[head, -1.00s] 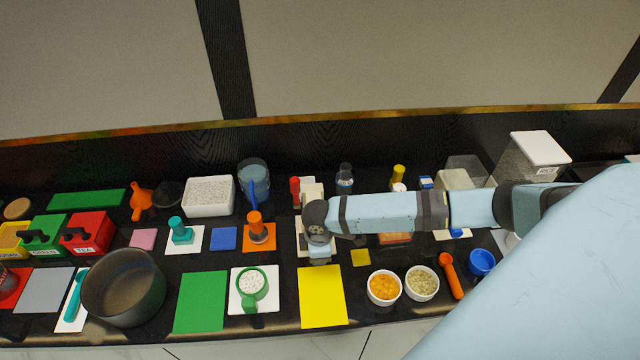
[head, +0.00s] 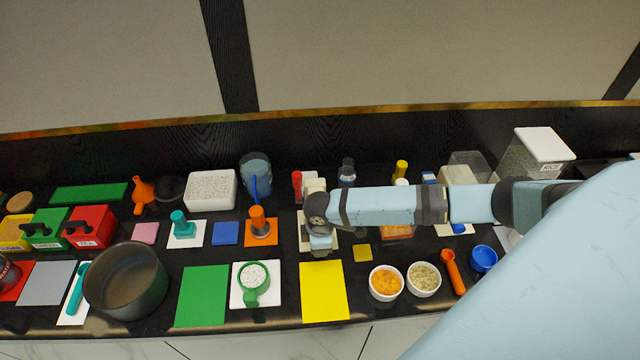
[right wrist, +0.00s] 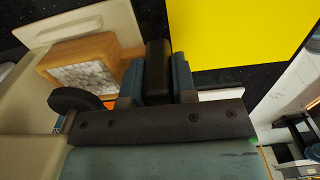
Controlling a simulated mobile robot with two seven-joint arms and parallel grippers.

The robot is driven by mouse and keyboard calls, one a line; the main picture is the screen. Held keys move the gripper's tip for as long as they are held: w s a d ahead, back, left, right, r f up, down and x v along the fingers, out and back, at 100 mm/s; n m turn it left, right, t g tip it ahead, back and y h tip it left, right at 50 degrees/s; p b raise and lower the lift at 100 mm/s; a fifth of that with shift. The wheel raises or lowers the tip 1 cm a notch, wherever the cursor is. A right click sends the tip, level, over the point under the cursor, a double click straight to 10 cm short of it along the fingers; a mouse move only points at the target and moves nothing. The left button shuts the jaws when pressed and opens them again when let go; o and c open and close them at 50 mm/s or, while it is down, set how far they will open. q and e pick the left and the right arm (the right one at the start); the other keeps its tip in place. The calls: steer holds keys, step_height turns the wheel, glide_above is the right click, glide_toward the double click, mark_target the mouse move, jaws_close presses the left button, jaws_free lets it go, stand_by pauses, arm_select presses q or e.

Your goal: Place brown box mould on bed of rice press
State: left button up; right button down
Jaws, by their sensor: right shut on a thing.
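The brown box mould (right wrist: 108,45) is a wooden frame with a white, grainy fill showing inside it, in the right wrist view. My right gripper (right wrist: 157,72) is shut on a dark piece at the mould's right side, which looks like its handle. The cream rice press (right wrist: 88,25) surrounds the mould on the left and far side. The mould looks level and at the bed, but I cannot tell whether it rests on it. In the head view the press (head: 313,187) is partly hidden behind my right gripper (head: 320,246). My left gripper is not in view.
A yellow sheet (head: 324,292) lies in front of the press. A small yellow square (head: 363,253), a bowl of orange pieces (head: 385,282) and an orange spoon (head: 453,272) lie to the right.

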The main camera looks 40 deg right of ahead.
steer(key=shift+f, duration=0.3)
steer(key=shift+c, duration=1.4)
jaws_free()
steer(key=shift+w+d+r, duration=0.1)
step_height(320, 180, up, 2)
steer(key=shift+r+p, duration=0.1)
steer(key=shift+p, duration=0.85)
steer(key=shift+f, duration=0.35)
steer(key=shift+f, duration=0.1)
steer(key=shift+f, duration=0.35)
